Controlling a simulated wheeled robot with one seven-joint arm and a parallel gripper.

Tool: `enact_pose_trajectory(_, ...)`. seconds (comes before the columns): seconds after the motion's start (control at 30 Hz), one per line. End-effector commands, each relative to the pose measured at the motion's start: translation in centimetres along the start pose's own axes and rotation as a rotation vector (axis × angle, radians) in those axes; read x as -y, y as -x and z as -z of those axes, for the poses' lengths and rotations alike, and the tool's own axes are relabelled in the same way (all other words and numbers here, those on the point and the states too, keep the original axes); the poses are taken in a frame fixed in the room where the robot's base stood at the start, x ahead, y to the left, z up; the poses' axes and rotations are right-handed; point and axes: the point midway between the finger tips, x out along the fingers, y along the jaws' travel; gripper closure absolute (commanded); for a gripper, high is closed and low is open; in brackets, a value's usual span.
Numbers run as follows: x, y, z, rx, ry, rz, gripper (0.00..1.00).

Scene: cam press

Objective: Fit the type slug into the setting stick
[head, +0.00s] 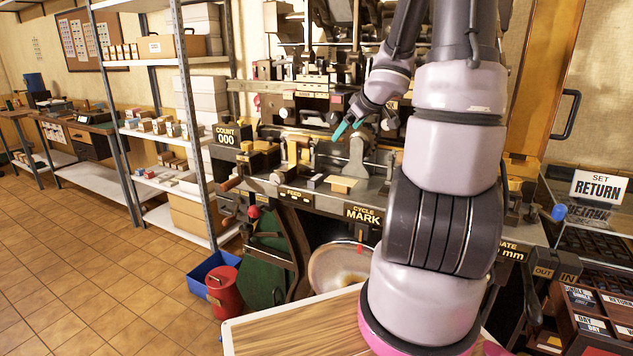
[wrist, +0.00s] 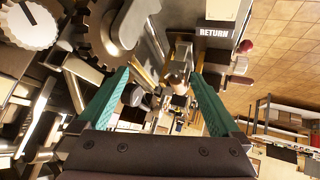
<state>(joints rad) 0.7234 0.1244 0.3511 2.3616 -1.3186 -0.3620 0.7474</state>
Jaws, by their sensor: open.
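My gripper (head: 348,128) is open above the bed of the dark press, its two teal fingers spread. In the wrist view my gripper (wrist: 161,76) has nothing between its fingertips; the small parts seen through the gap lie beyond them. I cannot tell the type slug or the setting stick with certainty in either view. A small pale yellow block (head: 341,184) sits on the press's front ledge, below my gripper in the head view. A sign reading RETURN (wrist: 214,32) shows in the wrist view, beyond the right finger.
The press carries a COUNT 000 plate (head: 227,135) and a CYCLE MARK plate (head: 363,214). A SET RETURN sign (head: 598,187) stands at the right, above a labelled case (head: 590,325). A toothed wheel (wrist: 105,32) is close to the left finger. Floor is clear at left.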

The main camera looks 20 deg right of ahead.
Motion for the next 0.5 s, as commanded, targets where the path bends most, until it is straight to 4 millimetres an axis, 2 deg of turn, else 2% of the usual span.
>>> enact_pose_trajectory(0.03, 0.7, -1.4, -1.5, -0.009, 0.013, 0.085, 0.00)
enact_pose_trajectory(0.1, 2.1, -2.4, -2.9, -0.030, 0.039, 0.199, 0.00)
enact_pose_trajectory(0.2, 3.8, -3.0, -4.4, -0.054, 0.061, 0.324, 0.00)
enact_pose_trajectory(0.37, 5.3, -3.4, -5.5, -0.074, 0.077, 0.419, 0.00)
enact_pose_trajectory(0.5, 6.3, -5.2, -5.4, -0.076, 0.078, 0.430, 0.00)
